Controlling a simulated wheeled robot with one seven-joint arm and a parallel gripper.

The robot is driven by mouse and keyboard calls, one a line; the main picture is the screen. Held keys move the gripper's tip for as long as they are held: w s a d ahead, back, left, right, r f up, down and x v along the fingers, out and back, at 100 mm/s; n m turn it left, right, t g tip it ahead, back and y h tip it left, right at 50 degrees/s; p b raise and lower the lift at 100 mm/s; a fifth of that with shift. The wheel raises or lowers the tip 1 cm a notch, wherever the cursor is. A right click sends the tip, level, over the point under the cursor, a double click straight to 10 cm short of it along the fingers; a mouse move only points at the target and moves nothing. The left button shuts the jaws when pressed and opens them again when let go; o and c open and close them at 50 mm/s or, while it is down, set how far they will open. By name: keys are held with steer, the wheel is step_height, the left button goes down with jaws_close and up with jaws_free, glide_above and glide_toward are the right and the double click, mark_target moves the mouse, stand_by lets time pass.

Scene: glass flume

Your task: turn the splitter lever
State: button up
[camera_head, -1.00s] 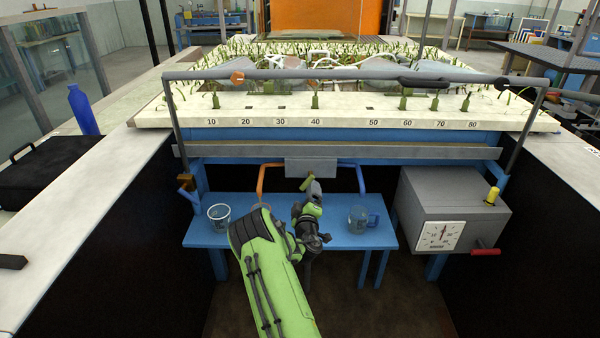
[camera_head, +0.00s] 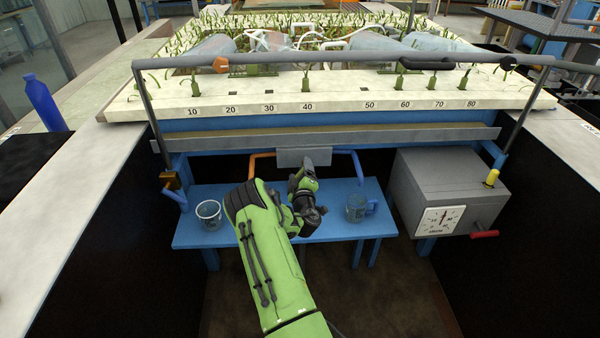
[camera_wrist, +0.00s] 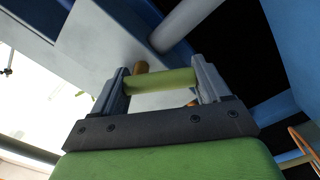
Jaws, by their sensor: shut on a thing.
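The splitter is a grey box (camera_head: 290,157) under the flume's front edge, with an orange pipe (camera_head: 262,154) on its left and a blue pipe (camera_head: 350,154) on its right. Its yellow-green lever (camera_wrist: 165,81) lies crosswise between my two fingers in the wrist view. My gripper (camera_wrist: 165,84) is shut on the lever, with a grey finger at each end of it. In the head view my gripper (camera_head: 304,170) is in front of the box's right part and hides the lever. The lever's exact angle is hard to tell.
A blue bench (camera_head: 330,229) below holds a clear beaker (camera_head: 209,215) at left and a clear jug (camera_head: 357,208) at right. A grey box with a dial (camera_head: 440,219) and red handle (camera_head: 484,234) stands to the right. A grey rail (camera_head: 340,57) crosses above.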

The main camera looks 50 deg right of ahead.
steer(key=c, duration=0.4)
steer(key=shift+f+n, duration=0.1)
steer(key=shift+n, duration=0.4)
steer(key=shift+s+f+n+b, duration=0.15)
steer(key=shift+n+b, duration=0.45)
steer(key=shift+n, duration=0.3)
steer(key=shift+s+d+n+b, duration=0.1)
steer(key=shift+d+n+b, duration=0.05)
steer(key=shift+n, duration=0.8)
steer(key=shift+s+d+n+b, duration=0.1)
steer(key=shift+d+n+b, duration=0.05)
steer(key=shift+n, duration=0.8)
steer(key=shift+f, duration=0.1)
steer(key=o, duration=1)
